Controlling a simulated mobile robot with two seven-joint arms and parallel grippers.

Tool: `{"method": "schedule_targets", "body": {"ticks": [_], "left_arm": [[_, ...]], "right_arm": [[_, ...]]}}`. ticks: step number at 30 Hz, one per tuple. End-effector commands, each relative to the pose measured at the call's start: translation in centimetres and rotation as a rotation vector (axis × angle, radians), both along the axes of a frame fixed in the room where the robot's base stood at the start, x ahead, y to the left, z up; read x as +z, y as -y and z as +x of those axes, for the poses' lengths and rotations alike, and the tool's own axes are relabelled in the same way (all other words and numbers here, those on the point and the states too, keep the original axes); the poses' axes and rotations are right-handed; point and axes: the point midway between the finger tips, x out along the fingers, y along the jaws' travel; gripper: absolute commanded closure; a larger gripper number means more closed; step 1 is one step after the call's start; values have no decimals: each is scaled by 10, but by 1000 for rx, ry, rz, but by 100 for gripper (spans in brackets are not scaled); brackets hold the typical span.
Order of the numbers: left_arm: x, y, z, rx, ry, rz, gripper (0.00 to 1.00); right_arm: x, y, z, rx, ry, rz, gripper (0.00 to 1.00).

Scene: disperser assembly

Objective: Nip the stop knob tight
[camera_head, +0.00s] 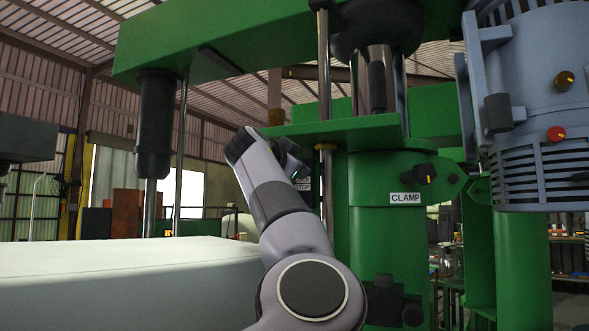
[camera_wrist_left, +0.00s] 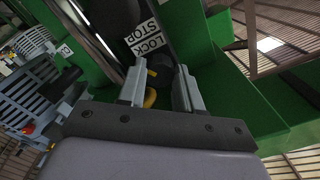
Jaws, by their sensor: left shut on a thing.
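The stop knob (camera_wrist_left: 161,74) is dark with a yellow mark. In the head view, my left gripper (camera_head: 297,172) is at the green column, mostly hidden behind my own wrist. The knob is hidden there. My right gripper is not in view.
A black clamp knob (camera_head: 426,173) with a "CLAMP" label (camera_head: 405,198) is on the green column to the right. A grey-blue motor housing (camera_head: 540,110) stands at far right. A green overhead beam (camera_head: 210,40) runs above.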

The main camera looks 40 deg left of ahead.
Motion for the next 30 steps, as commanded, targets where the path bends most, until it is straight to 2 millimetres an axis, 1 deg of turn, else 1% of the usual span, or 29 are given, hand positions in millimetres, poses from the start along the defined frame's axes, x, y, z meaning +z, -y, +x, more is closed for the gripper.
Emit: {"method": "schedule_targets", "body": {"ticks": [12, 13, 14, 15, 24, 26, 30], "left_arm": [[2, 0, -1, 2, 2, 9, 96], [2, 0, -1, 2, 2, 9, 56], [2, 0, -1, 1, 2, 9, 46], [2, 0, -1, 1, 2, 9, 40], [1, 0, -2, 1, 1, 7, 40], [0, 2, -5, 1, 2, 7, 40], [-1, 8, -22, 1, 5, 8, 40]], "right_arm": [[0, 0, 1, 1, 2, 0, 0], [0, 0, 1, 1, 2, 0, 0], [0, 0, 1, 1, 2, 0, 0], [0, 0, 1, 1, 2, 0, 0], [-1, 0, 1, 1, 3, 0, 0], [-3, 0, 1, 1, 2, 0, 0], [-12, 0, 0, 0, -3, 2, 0]]}}
